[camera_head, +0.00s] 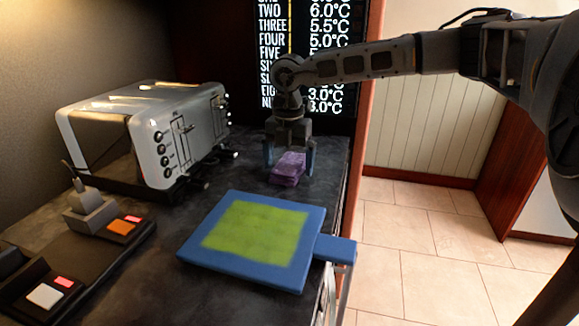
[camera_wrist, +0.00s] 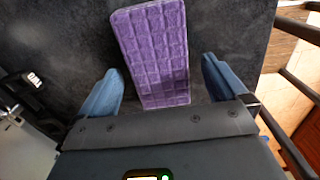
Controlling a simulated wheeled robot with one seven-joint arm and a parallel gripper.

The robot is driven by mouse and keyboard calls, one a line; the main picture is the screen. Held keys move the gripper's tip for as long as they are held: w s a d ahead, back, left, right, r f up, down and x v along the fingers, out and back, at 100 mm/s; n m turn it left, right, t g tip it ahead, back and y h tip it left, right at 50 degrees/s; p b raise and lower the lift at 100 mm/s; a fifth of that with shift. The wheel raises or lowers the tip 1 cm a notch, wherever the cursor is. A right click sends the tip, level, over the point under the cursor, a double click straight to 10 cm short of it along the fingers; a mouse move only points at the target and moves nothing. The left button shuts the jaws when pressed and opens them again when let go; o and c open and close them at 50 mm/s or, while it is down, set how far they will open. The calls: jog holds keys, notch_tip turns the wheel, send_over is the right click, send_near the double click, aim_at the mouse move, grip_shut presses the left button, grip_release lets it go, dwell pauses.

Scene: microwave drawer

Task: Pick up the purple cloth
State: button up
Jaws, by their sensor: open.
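The purple cloth (camera_head: 288,168) lies on the dark countertop near its right side, behind the blue board. It looks like a folded, quilted block. In the wrist view the cloth (camera_wrist: 153,50) runs from the top edge down between the two blue fingers, with a gap on each side. My gripper (camera_head: 289,160) is open and points down, with one finger on either side of the cloth. In the wrist view my gripper (camera_wrist: 163,88) shows both fingers apart and not touching the cloth. The cloth's near end is partly hidden by the gripper body.
A blue board with a green top (camera_head: 258,232) lies in front of the cloth. A silver toaster-like appliance (camera_head: 160,135) stands to the left. A dark tray with small coloured pads (camera_head: 75,262) is at front left. The counter's right edge is close to the cloth.

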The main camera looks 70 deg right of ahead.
aim_at(289, 163)
jog(key=shift+f, duration=0.15)
jog(key=c, duration=1.1)
jog(key=shift+r, duration=0.6)
notch_tip(289, 163, up, 3)
jog(key=shift+f+b, duration=0.15)
jog(key=shift+b, duration=0.2)
jog(key=s+d+r, duration=0.4)
jog(key=s+d, duration=0.1)
jog(key=s+d+r+b, duration=0.1)
jog(key=s+d+r, duration=0.2)
jog(key=shift+s+r, duration=0.1)
jog(key=shift+s, duration=0.15)
